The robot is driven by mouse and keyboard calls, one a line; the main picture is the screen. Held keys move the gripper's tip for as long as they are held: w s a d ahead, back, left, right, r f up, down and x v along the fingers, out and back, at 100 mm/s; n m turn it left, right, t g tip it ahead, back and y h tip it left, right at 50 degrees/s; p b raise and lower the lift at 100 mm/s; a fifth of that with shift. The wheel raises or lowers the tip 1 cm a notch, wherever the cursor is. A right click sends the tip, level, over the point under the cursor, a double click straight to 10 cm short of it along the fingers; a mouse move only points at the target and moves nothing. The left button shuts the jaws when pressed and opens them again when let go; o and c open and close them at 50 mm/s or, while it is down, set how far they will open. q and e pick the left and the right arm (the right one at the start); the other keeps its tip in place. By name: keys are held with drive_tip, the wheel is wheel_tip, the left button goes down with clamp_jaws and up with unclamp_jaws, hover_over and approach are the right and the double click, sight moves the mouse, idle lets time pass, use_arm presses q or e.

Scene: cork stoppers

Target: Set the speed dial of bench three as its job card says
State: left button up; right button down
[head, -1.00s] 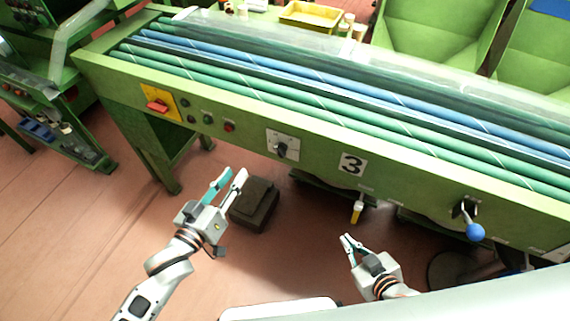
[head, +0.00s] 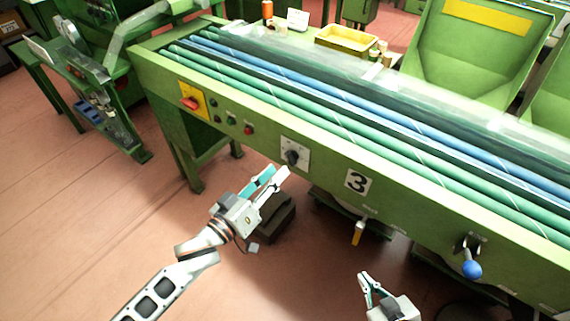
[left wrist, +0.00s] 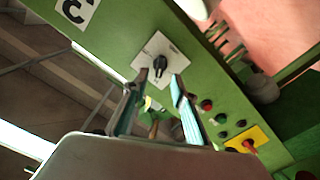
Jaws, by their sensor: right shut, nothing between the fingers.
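The speed dial is a black knob (head: 291,157) on a white plate (head: 302,147) on the green front of bench three, left of the number 3 sign (head: 358,182). The knob also shows in the left wrist view (left wrist: 160,65), ahead of the fingers. My left gripper (head: 278,171) is open and empty, just below the dial; its fingertips (left wrist: 160,77) look apart from the knob. A small white card (head: 297,18) stands at the bench's far side; its writing is too small to read. My right gripper (head: 365,278) is shut and empty, low and away from the bench front.
Left of the dial are small buttons (head: 231,120) and a red switch on a yellow plate (head: 191,103). A yellow-handled lever (head: 358,233) hangs below the 3 sign, and a blue-knobbed lever (head: 471,268) is at right. A dark box (head: 277,222) sits on the floor behind my left gripper.

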sight(288, 160)
use_arm(q)
drive_tip(key=x, duration=0.5)
clamp_jaws()
